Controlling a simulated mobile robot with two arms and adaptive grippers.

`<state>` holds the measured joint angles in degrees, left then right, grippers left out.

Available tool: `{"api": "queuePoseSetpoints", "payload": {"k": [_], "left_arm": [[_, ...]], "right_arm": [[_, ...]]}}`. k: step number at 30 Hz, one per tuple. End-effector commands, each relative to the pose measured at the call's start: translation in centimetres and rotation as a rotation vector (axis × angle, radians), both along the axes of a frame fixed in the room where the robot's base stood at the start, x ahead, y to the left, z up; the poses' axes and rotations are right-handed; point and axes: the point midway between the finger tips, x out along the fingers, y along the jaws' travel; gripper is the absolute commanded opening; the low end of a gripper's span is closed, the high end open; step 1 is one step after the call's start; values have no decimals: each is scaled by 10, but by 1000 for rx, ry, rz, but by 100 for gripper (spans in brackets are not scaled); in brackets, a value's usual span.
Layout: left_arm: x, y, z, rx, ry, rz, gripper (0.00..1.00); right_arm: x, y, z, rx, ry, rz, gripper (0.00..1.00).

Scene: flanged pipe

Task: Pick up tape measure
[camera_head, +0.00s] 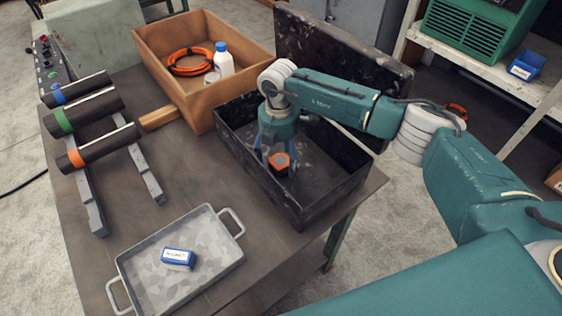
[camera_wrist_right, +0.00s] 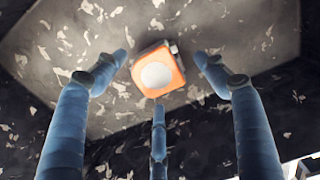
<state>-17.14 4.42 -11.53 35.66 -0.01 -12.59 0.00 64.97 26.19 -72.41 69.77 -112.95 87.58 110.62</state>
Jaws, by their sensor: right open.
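The orange and black tape measure (camera_head: 279,163) lies on the floor of the black open case (camera_head: 301,216). In the right wrist view the tape measure (camera_wrist_right: 158,72) shows its orange face with a pale round centre. My right gripper (camera_head: 277,168) points down into the case above the tape measure. Its blue fingers (camera_wrist_right: 160,82) are spread around the tape measure, with visible gaps on both sides. The third finger comes up from below, close to its lower edge; I cannot tell if it touches. My left gripper is not in view.
The case walls surround the gripper, and its raised lid (camera_head: 340,65) stands behind. A wooden box (camera_head: 165,75) holds an orange cable (camera_head: 190,63) and a white bottle (camera_head: 223,62). A metal tray (camera_head: 210,268) with a blue box (camera_head: 178,258) lies in front. Banded cylinders (camera_head: 85,112) rest on a rack at left.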

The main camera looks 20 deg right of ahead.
Motion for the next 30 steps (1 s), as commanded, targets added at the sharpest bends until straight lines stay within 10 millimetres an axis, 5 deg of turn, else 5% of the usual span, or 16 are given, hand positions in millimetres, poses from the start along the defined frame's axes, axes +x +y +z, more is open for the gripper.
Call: {"api": "queuePoseSetpoints", "payload": {"k": [4, 14, 23, 30], "left_arm": [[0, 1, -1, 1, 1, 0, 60], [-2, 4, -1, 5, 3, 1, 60], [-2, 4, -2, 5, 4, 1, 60], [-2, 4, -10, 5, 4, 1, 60]], "right_arm": [[0, 0, 0, 0, 0, 0, 68], [0, 0, 0, 0, 1, 0, 4], [0, 0, 3, 0, -1, 0, 4], [2, -1, 27, -1, -4, -1, 4]]}}
